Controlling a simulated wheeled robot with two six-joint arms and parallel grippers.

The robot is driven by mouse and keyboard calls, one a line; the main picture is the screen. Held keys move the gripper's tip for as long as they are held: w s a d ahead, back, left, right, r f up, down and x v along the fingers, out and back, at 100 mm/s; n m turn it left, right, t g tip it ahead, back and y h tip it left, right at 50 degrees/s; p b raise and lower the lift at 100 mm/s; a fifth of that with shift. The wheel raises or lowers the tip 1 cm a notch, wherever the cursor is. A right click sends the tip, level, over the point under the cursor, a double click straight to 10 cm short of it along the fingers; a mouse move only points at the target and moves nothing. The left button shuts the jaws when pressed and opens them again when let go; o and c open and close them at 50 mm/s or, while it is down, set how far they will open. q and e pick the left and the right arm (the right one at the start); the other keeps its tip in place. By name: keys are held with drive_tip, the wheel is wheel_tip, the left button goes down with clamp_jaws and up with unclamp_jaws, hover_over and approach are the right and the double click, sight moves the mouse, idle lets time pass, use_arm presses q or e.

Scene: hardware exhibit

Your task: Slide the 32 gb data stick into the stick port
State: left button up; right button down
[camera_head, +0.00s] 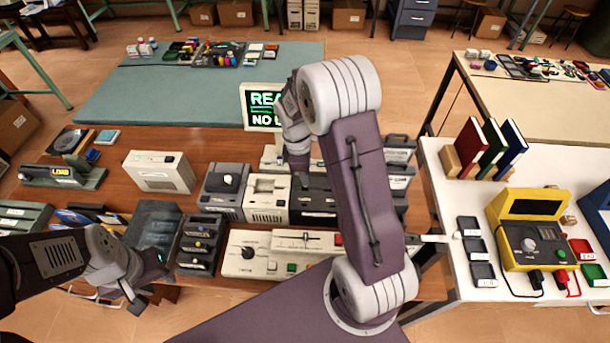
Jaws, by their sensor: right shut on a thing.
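My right gripper (302,178) points down over the row of devices at the middle of the brown table, just in front of the sign with green lettering (259,106). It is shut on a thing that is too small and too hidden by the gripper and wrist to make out. No 32 gb label is readable, so I cannot pick out the data stick. I cannot tell which device holds the stick port; a dark device (313,212) lies just below the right gripper. My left gripper (150,284) is open and empty at the table's front left.
A grey device (225,190) and a beige device (267,198) stand left of the dark one. A cream control panel (262,262) lies in front. A white box (160,171) stands further left. A white table (560,165) at right holds a yellow meter (528,235).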

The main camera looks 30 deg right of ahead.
idle(0.3)
drive_tip(key=shift+r+p, duration=0.1)
drive_tip(key=shift+p, duration=0.2)
drive_tip(key=shift+f, duration=0.35)
drive_tip(key=shift+f, duration=0.2)
idle(0.7)
drive_tip(key=shift+f, duration=0.15)
idle(0.3)
drive_tip(key=shift+f+b, duration=0.75)
drive_tip(key=shift+f, duration=0.45)
